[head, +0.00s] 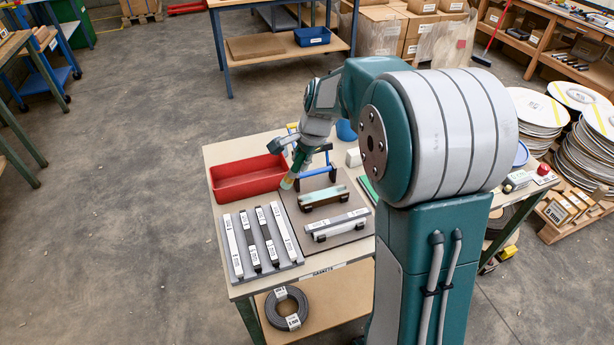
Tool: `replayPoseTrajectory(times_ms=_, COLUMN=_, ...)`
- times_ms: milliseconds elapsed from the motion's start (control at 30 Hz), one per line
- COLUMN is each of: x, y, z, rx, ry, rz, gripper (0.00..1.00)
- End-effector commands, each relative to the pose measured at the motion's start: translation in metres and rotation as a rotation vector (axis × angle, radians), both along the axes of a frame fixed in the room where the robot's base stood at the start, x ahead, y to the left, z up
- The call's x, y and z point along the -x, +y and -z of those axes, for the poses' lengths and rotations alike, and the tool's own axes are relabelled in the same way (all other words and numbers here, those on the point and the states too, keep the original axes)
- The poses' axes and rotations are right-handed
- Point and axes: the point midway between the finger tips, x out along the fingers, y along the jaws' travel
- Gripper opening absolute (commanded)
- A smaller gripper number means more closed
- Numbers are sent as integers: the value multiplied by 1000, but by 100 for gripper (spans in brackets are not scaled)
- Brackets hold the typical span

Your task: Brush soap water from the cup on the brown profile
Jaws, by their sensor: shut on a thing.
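My gripper (300,155) is over the table, shut on a brush (289,180) with a teal handle. The brush is tilted, its pale yellowish tip pointing down, left of the brown profile and near the red bin's right end. The brown profile (324,203) lies on the dark mat, with a pale green strip along its top. The brush tip appears apart from it. A blue round vessel (346,131), perhaps the cup, stands at the back of the table, partly hidden by my arm; its contents are not visible.
A red bin (247,188) stands at the left. A grey tray (237,276) holds several labelled strips. A light grey profile (337,225) rests on black supports in front of the brown one. A blue-handled black frame (319,172) stands behind it.

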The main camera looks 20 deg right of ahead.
Motion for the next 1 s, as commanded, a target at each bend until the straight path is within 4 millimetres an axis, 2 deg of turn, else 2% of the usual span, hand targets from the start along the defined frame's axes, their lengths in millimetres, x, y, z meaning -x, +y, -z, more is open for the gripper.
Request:
replayPoseTrajectory(times_ms=133, x=0, y=-4, z=-8, rx=42, ry=-20, rz=14, gripper=0)
replayPoseTrajectory(times_ms=333, x=0, y=-13, z=-33, rx=161, ry=-92, rz=64, gripper=0)
replayPoseTrajectory(times_ms=467, x=-1, y=-17, z=-39, rx=194, ry=-117, rz=81, gripper=0)
replayPoseTrajectory(times_ms=1000, x=-2, y=-17, z=7, rx=196, ry=-118, rz=83, gripper=0)
